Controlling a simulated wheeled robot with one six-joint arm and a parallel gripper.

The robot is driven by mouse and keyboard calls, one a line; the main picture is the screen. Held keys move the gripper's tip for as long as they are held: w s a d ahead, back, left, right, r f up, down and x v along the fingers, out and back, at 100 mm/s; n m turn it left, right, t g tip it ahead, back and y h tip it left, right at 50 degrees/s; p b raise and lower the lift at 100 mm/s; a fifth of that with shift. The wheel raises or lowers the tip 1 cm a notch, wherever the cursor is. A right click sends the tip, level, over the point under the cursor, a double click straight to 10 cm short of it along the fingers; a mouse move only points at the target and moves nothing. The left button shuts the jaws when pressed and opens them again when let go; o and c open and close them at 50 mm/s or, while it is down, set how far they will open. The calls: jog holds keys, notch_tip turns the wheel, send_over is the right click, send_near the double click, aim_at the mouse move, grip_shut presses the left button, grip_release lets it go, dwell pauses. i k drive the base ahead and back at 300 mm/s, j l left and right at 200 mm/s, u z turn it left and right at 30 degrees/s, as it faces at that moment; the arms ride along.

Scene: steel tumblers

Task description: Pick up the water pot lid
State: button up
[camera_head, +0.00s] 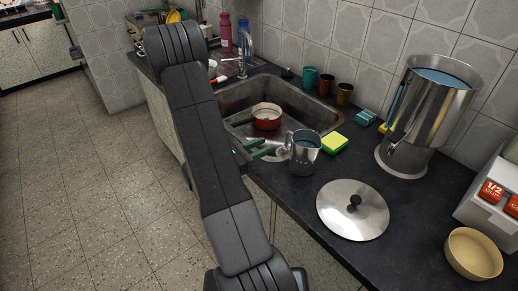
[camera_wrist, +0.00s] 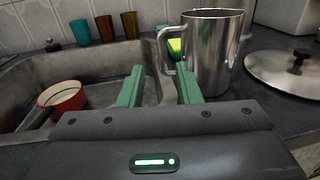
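The water pot lid (camera_head: 352,209) is a round steel disc with a black knob, lying knob up on the dark counter. In the wrist view the lid (camera_wrist: 290,72) is at the right edge, partly cut off. The tall steel water pot (camera_head: 430,112) stands behind it, open at the top with water in it. My gripper (camera_wrist: 158,74) has green fingers spread apart with nothing between them. It is at the front edge of the sink, left of the lid and close to a steel mug (camera_head: 303,152). In the head view my arm partly hides the gripper.
The mug (camera_wrist: 212,52) stands between my gripper and the lid. A sink (camera_head: 272,100) holds a red pan (camera_head: 267,116). A yellow-green sponge (camera_head: 334,143) and several tumblers are near the sink. A beige bowl (camera_head: 474,253) and white box are right of the lid.

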aim_at(353, 210)
jog(key=k+j+z, duration=0.15)
jog(key=z, duration=0.2)
jog(key=j+z, duration=0.25)
jog(key=z, duration=0.2)
jog(key=k+j+z, duration=0.1)
jog(key=z, duration=0.35)
jog(key=i+l+z, duration=0.2)
jog(key=i+l, duration=0.05)
jog(key=i, duration=0.1)
